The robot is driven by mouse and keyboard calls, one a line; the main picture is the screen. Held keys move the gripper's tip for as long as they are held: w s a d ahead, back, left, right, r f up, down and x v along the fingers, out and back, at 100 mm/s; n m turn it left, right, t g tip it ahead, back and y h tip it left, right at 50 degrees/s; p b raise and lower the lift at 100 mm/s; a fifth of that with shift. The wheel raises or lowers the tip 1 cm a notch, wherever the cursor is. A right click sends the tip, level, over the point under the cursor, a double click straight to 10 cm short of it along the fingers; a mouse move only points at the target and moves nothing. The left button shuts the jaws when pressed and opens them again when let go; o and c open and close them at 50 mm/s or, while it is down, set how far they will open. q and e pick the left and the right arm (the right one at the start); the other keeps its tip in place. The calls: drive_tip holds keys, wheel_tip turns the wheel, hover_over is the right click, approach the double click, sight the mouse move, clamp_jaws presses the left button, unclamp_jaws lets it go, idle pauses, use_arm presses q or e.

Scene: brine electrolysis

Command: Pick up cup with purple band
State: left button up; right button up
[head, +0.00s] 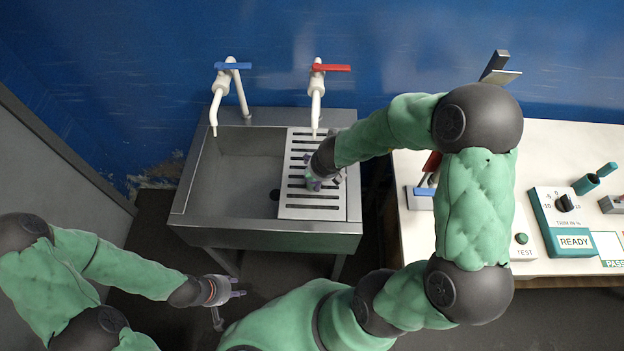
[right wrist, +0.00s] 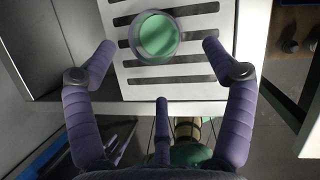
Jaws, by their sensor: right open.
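A round cup (right wrist: 156,37) with green contents or a green inside stands on the slotted drainboard, seen from above in the right wrist view. Its side is mostly out of sight, so I cannot make out a purple band. My right gripper (right wrist: 158,48) is open, with its purple fingers apart on either side of the cup's near edge and not visibly touching it. In the head view my right gripper (head: 327,183) is low over the drainboard and largely hides the cup. My left gripper (head: 230,307) is empty, fingers spread, in front of the sink.
The slotted drainboard (head: 312,212) covers the right part of the metal sink (head: 232,165). Two taps, blue-handled (head: 233,66) and red-handled (head: 331,68), stand behind. At right, a white bench (head: 545,150) carries a teal READY box (head: 573,242) and other equipment.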

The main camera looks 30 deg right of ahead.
sight(310, 182)
drive_tip(key=x, duration=0.3)
drive_tip(key=shift+w+b, duration=0.2)
drive_tip(key=shift+b, duration=0.2)
drive_tip(key=shift+f, duration=0.2)
drive_tip(key=b+x, duration=0.2)
drive_tip(key=x, duration=0.2)
drive_tip(key=shift+w+a+f, duration=0.1)
drive_tip(key=shift+w+f, duration=0.1)
drive_tip(key=shift+f, duration=0.15)
drive_tip(key=shift+c, duration=0.3)
drive_tip(key=c, duration=1.2)
